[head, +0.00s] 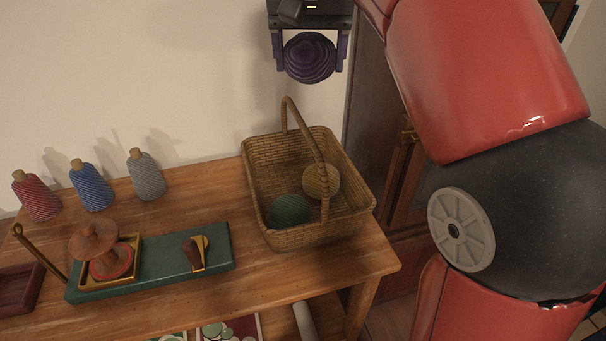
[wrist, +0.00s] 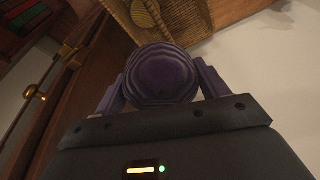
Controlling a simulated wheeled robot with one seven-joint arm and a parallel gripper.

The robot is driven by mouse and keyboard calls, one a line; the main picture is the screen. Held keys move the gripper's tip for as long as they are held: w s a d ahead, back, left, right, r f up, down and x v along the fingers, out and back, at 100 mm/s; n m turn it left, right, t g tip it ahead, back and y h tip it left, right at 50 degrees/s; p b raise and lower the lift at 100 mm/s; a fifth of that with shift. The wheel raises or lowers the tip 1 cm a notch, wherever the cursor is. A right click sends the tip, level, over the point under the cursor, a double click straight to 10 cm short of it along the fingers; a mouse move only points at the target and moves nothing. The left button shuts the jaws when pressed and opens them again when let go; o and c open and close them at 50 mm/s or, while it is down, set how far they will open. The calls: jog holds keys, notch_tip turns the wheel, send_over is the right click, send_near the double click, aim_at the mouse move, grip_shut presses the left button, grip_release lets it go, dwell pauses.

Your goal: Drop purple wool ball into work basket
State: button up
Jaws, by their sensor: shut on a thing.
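The purple wool ball (head: 310,58) is held between the two fingers of my gripper (head: 310,62), which is shut on it. It hangs in the air above the work basket (head: 265,234) in the head view, apart from it. The wrist view shows the purple wool ball (wrist: 161,76) between the fingers, with the work basket (wrist: 192,22) beyond it. The basket is woven wicker with a tall arched handle and stands at the table's right end. A green ball (head: 290,210) and a yellow ball (head: 321,181) lie inside it.
Red (head: 38,196), blue (head: 92,187) and grey (head: 146,175) thread cones stand at the table's back left. A green board (head: 165,256) bears a wooden spindle (head: 97,250) in a brass tray. A wooden cabinet (head: 375,150) stands right of the basket.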

aim_at(310, 46)
jog(key=shift+s+f+b, duration=0.15)
jog(key=shift+f+b, duration=0.85)
jog(key=shift+f, duration=1.85)
jog(key=o, duration=1.1)
jog(key=p+v, duration=0.2)
jog(key=v, duration=0.6)
